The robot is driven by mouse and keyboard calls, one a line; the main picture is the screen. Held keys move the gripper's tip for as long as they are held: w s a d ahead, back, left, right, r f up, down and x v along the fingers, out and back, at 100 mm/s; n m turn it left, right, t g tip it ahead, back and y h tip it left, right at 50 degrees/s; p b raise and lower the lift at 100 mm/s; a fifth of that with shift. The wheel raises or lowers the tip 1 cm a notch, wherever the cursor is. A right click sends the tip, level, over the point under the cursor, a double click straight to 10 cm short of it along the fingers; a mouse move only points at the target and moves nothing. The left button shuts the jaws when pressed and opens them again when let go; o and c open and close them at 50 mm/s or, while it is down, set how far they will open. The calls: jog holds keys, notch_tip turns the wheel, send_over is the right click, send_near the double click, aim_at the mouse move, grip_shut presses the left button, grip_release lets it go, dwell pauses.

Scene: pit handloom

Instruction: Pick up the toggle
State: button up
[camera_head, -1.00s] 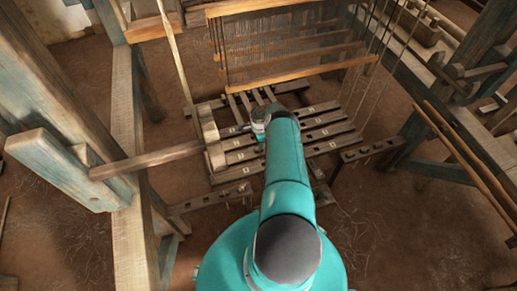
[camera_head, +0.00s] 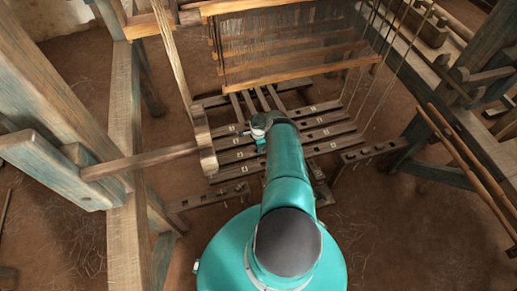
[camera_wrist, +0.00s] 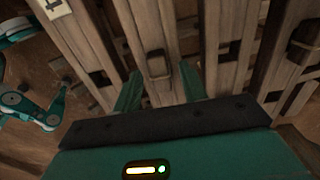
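A small dark wooden block, which looks like the toggle (camera_wrist: 156,64), sits on a wooden slat in the wrist view. My gripper (camera_wrist: 160,84) is open, with one teal finger on each side below the block in the picture. The block lies ahead of the gap between the fingertips, and nothing shows held in it. I cannot tell how far the fingers are from the slat. In the head view my arm reaches over the slatted treadles (camera_head: 240,170), and it hides the fingertips. I cannot make out the toggle there.
Another wooden block (camera_wrist: 306,42) sits on a slat at the right in the wrist view. Slotted slats and gaps lie around the fingers. The heddle frame (camera_head: 290,75) hangs just beyond my arm. A wooden beam (camera_head: 145,160) juts in from the left post.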

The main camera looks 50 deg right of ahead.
grip_shut()
jog(key=shift+r, duration=0.1)
